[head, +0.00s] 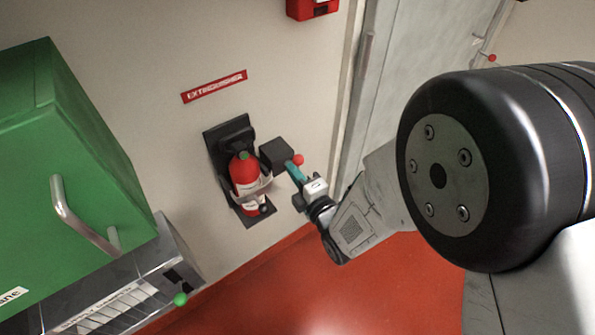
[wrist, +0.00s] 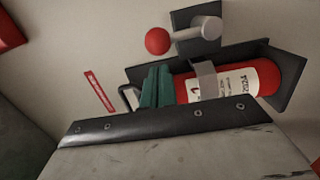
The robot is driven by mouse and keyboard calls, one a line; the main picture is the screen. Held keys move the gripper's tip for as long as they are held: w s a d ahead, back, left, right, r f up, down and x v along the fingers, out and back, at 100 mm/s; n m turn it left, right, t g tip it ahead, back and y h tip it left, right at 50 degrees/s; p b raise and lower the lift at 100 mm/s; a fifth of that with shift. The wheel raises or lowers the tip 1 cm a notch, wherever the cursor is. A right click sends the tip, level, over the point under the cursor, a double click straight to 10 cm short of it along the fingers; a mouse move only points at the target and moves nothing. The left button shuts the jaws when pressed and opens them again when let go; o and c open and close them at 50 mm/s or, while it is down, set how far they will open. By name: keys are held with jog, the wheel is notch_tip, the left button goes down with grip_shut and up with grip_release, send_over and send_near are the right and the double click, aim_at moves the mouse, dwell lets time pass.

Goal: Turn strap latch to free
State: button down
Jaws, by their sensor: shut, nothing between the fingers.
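The strap latch (wrist: 197,32) is a grey lever with a red ball end (wrist: 157,41) on a dark plate, beside the extinguisher in the wrist view. Its red ball (head: 298,160) also shows in the head view, next to a black block (head: 277,153). The red extinguisher (wrist: 268,80) sits in a black bracket with a grey strap (wrist: 203,80) around it; it also shows in the head view (head: 243,168). My gripper (wrist: 157,72) has teal fingers, shut and empty. In the head view, my gripper (head: 291,166) is close by the red ball; contact cannot be told.
A green cabinet (head: 70,150) with a metal handle stands at left, above a grey unit with a green knob (head: 180,299). A red sign (head: 214,87) is above the extinguisher. A grey door (head: 400,70) is at right. The red floor (head: 320,290) below is clear.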

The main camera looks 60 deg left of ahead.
jog(key=s+d, duration=0.2)
jog(key=d, duration=0.8)
jog(key=shift+d+r, duration=0.15)
jog(key=shift+d, duration=0.25)
jog(key=shift+s, duration=0.1)
